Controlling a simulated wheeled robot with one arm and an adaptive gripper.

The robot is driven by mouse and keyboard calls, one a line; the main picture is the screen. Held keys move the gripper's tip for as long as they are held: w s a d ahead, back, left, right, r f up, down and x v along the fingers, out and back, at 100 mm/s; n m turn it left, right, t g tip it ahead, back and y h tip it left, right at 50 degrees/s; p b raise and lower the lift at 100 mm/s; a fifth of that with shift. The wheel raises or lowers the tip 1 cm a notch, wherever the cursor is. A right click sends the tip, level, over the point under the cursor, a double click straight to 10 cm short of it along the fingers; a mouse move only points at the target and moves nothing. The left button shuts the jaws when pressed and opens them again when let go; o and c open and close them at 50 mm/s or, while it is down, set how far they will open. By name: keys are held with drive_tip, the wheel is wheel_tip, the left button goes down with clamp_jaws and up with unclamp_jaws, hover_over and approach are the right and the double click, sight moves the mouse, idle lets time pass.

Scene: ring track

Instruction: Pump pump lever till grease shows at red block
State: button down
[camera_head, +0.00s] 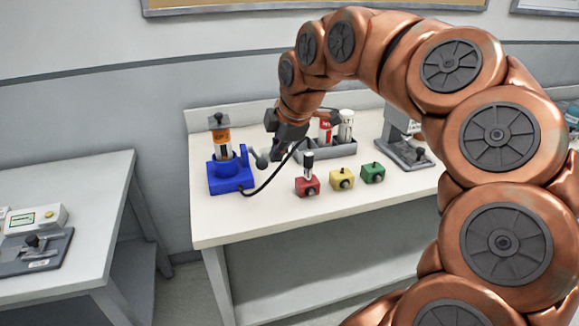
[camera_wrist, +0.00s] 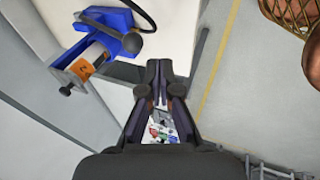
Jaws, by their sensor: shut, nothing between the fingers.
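The blue pump (camera_head: 230,176) stands at the left end of the white bench, with a clear and orange cylinder (camera_head: 221,140) upright on it. Its pump lever (camera_head: 261,160) ends in a dark grey ball on the pump's right side; the ball also shows in the wrist view (camera_wrist: 130,43). My gripper (camera_head: 275,153) is just right of the lever in the head view, shut and empty. In the wrist view its fingertips (camera_wrist: 158,70) meet, apart from the ball.
Yellow (camera_head: 342,179) and green (camera_head: 373,173) blocks stand right of the red one. Behind them is a grey tray (camera_head: 340,152) with red and white bottles. A grey device (camera_head: 405,150) stands farther right.

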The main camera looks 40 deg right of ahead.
drive_tip(key=s+a+f+m+g, duration=0.1)
drive_tip(key=s+a+f+m, duration=0.15)
drive_tip(key=a, duration=0.45)
drive_tip(key=s+a+f+m+g, duration=0.1)
drive_tip(key=s+a+f, duration=0.2)
drive_tip(key=a, duration=0.5)
drive_tip(key=s+a+f+m+g, duration=0.2)
drive_tip(key=s+a+f+m, duration=0.2)
drive_tip(key=s, duration=0.3)
drive_tip(key=s+a+f+m+g, duration=0.2)
drive_tip(key=s+a+f+m, duration=0.2)
drive_tip(key=s, duration=0.4)
drive_tip(key=shift+s+f+m+g, duration=0.2)
drive_tip(key=shift+f+m+g, duration=0.1)
drive_tip(key=shift+f+m, duration=0.3)
